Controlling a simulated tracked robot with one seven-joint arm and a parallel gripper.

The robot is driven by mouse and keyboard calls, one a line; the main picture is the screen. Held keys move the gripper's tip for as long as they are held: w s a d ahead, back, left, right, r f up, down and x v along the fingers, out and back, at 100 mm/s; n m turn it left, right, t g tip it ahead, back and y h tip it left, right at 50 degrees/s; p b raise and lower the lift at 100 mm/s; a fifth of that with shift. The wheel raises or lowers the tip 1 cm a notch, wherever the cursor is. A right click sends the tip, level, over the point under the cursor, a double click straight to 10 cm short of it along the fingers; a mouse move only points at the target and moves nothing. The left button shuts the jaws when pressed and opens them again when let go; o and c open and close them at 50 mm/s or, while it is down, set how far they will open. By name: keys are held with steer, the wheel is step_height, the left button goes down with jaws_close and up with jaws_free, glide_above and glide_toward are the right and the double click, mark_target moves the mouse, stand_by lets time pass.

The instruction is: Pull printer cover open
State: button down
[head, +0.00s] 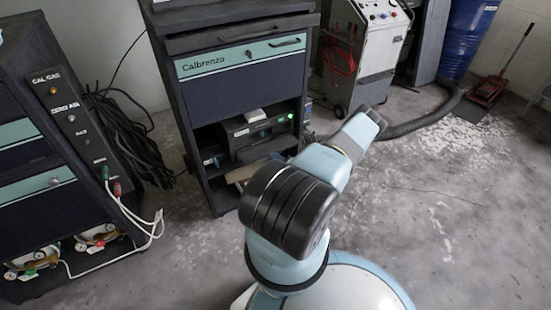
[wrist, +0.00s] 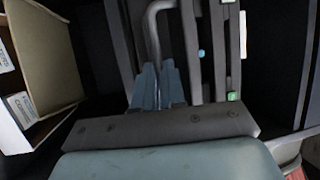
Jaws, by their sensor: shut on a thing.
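The printer (head: 258,128) is a dark grey box with a lit green light on the middle shelf of the dark cabinet. Its front fills the upper middle of the wrist view (wrist: 205,40), with a blue button and a green light. A bent grey handle (wrist: 152,25) runs along it on what looks like the cover. My gripper (wrist: 155,80) is shut on the lower end of this handle. In the head view my arm hides the gripper. I cannot tell how far the cover is open.
A cardboard box (wrist: 50,50) with small white packs lies at the left in the wrist view. The cabinet's closed Calbrenzo drawer (head: 245,62) is above the printer. A gas cabinet (head: 45,150) with cables stands left. Floor (head: 440,200) at the right is largely clear.

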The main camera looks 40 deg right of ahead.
stand_by(0.9)
steer(key=shift+s+r+m+g, duration=0.15)
steer(key=shift+r+m+g, duration=0.2)
steer(key=shift+r+g, duration=0.45)
steer(key=shift+s+r+m+g, duration=0.15)
steer(key=shift+r+m+g, duration=0.3)
steer(key=shift+g, duration=0.55)
steer(key=shift+r, duration=0.1)
steer(key=c, duration=1.5)
jaws_free()
steer(key=v, duration=1.3)
steer(key=shift+s+a, duration=0.1)
steer(key=shift+s, duration=0.35)
